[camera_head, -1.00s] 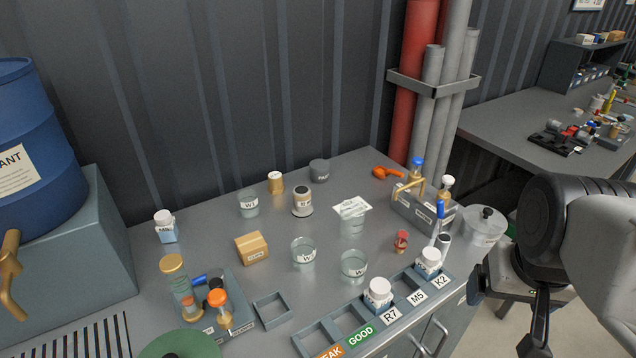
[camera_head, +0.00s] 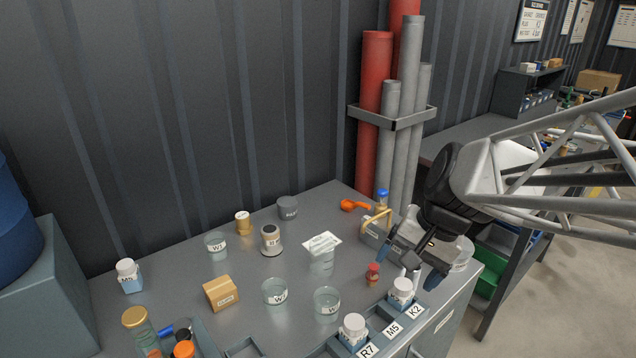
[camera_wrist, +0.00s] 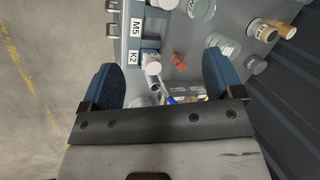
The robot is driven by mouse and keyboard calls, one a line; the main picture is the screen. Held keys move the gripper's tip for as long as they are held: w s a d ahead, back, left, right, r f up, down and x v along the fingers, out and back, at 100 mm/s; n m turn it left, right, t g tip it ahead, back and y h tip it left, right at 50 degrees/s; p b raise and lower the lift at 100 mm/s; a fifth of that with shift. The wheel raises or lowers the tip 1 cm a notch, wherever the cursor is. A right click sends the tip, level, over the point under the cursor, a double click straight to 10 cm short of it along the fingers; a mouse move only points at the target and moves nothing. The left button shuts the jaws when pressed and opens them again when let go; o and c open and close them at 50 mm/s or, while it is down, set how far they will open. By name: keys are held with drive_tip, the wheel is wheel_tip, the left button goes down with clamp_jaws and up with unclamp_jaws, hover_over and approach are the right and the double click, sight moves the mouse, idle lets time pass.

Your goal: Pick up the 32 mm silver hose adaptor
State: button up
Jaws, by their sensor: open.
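I cannot make out a thing that is surely the 32 mm silver hose adaptor. In the wrist view, a small pale cylinder (camera_wrist: 152,68) shows between my fingers, beside the K2 compartment; its kind and size cannot be told. My gripper (camera_head: 413,266) is open and empty above the right end of the near bench (camera_head: 190,262). It also shows in the wrist view (camera_wrist: 160,72), its blue fingers wide apart. My arm hides much of the far bench (camera_head: 470,134), and the small items there are too small or covered to name.
Below my gripper are a red-capped vial (camera_head: 373,274), a white-lidded jar (camera_head: 402,291) at K2 and a grey rack (camera_head: 374,232). Glass beakers (camera_head: 275,291) and a small carton (camera_head: 221,292) stand further left. Red and grey pipes (camera_head: 374,95) rise behind. Floor at the right is open.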

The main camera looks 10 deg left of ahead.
drive_tip(key=w+a+f+m+g+y, duration=0.1)
drive_tip(key=w+a+f+m+y, duration=0.2)
drive_tip(key=w+a, duration=0.5)
drive_tip(key=w+a+f+m+g+y, duration=0.1)
drive_tip(key=w+a+f+m+y, duration=0.15)
drive_tip(key=w+a, duration=0.55)
drive_tip(key=m+y, duration=0.4)
drive_tip(key=m, duration=0.3)
approach(273, 229)
drive_tip(key=a, duration=0.2)
drive_tip(key=shift+s+f, duration=0.25)
drive_tip(key=shift+f, duration=0.2)
drive_tip(key=shift+a, duration=0.1)
drive_tip(key=shift+x, duration=1.3)
drive_tip(key=shift+w+x, duration=0.15)
drive_tip(key=shift+x, duration=1.15)
drive_tip(key=shift+w+x, duration=0.15)
drive_tip(key=shift+x, duration=1.1)
drive_tip(key=shift+s+f, duration=0.1)
drive_tip(key=c, duration=1.2)
